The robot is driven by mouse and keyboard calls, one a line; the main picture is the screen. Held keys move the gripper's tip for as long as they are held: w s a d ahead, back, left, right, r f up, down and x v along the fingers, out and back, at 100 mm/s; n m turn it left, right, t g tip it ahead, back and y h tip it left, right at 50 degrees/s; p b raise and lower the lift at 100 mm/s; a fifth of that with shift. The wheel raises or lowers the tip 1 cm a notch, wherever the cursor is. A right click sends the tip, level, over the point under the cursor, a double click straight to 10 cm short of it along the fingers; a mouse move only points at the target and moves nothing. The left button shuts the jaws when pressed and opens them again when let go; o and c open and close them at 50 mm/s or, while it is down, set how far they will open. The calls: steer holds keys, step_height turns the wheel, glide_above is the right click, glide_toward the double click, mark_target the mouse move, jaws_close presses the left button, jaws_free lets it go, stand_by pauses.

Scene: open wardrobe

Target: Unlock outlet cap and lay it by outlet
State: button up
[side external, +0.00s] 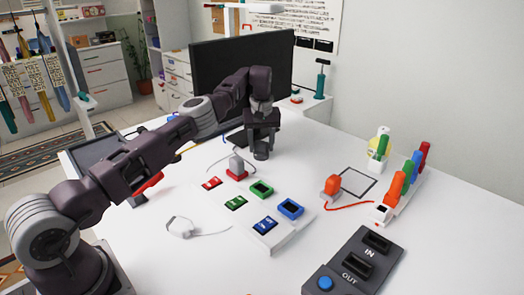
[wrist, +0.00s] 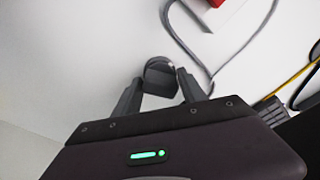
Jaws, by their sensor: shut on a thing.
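My gripper (side external: 262,138) is at the back of the white table, in front of the black monitor, pointing down. In the wrist view my gripper (wrist: 159,84) is shut on a dark grey round piece, which I take to be the cap (wrist: 160,68). The cap (side external: 261,154) shows below the fingers in the side view, close to the tabletop; I cannot tell whether it touches. I cannot tell for sure which thing is the outlet. A grey plug-like piece on a red base (side external: 237,168) stands just left of and nearer than my gripper, with a grey cable.
A grey IN/OUT box (side external: 355,262) is front right. Colored upright pieces stand in a rack (side external: 405,195) at right. The black monitor (side external: 240,75) stands behind my gripper. Cables lie nearby.

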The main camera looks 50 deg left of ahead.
steer(key=shift+s+a, duration=0.1)
steer(key=o, duration=1.7)
